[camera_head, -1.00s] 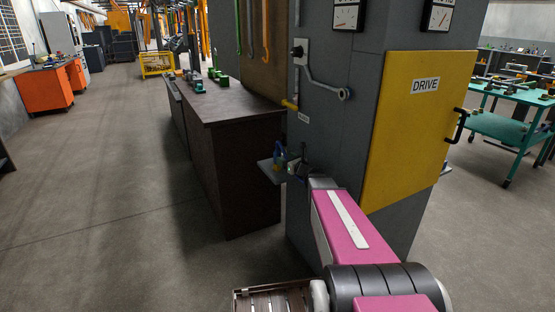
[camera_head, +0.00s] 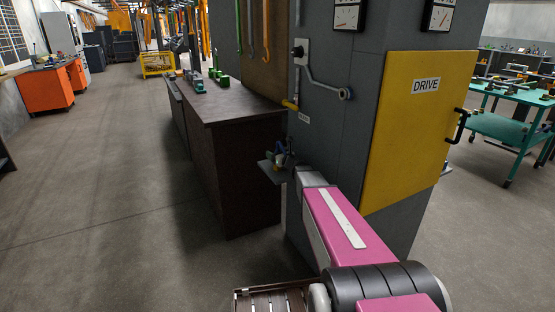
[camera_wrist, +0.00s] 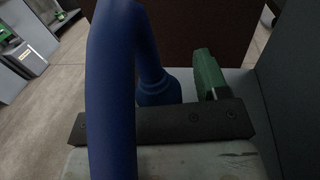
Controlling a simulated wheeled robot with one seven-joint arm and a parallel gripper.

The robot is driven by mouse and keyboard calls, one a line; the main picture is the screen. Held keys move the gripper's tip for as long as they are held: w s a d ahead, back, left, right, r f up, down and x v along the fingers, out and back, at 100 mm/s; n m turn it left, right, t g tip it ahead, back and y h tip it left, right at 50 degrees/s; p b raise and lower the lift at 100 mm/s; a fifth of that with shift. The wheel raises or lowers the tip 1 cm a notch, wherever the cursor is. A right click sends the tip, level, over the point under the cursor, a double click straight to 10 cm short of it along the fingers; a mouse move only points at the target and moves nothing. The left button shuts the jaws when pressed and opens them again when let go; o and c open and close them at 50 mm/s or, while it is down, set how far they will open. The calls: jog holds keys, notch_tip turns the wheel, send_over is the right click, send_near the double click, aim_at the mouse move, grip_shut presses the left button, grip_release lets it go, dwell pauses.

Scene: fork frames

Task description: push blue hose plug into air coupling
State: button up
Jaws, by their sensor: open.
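The blue hose (camera_wrist: 110,90) arches up close to the lens in the wrist view. Its thicker ringed blue end, seemingly the plug (camera_wrist: 158,92), lies beyond the dark crossbar of my gripper (camera_wrist: 160,75). A green part, apparently one finger, stands to its right; the other side is hidden by the hose. My gripper is open around or just short of the plug; I cannot tell which. In the head view my gripper (camera_head: 287,160) is at the small grey shelf (camera_head: 267,172), with a small blue patch there. I cannot make out the air coupling.
The grey cabinet (camera_head: 340,140) with its yellow DRIVE door (camera_head: 420,130) stands close to my arm. A dark workbench (camera_head: 240,165) is just left of the shelf. A bent pipe (camera_head: 325,85) sticks out above. The floor at left is clear.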

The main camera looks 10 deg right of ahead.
jog(key=c, duration=1)
jog(key=shift+r, duration=0.1)
jog(key=shift+c, duration=0.2)
jog(key=shift+r, duration=0.55)
jog(key=r, duration=0.3)
jog(key=shift+s+a+r, duration=0.2)
jog(key=shift+s+a, duration=0.05)
jog(key=s+a+r, duration=0.5)
jog(key=a+r, duration=0.1)
jog(key=a, duration=0.3)
jog(key=shift+s+a+r, duration=0.2)
jog(key=shift+s, duration=0.2)
jog(key=shift+r, duration=0.15)
jog(key=shift+r, duration=2.6)
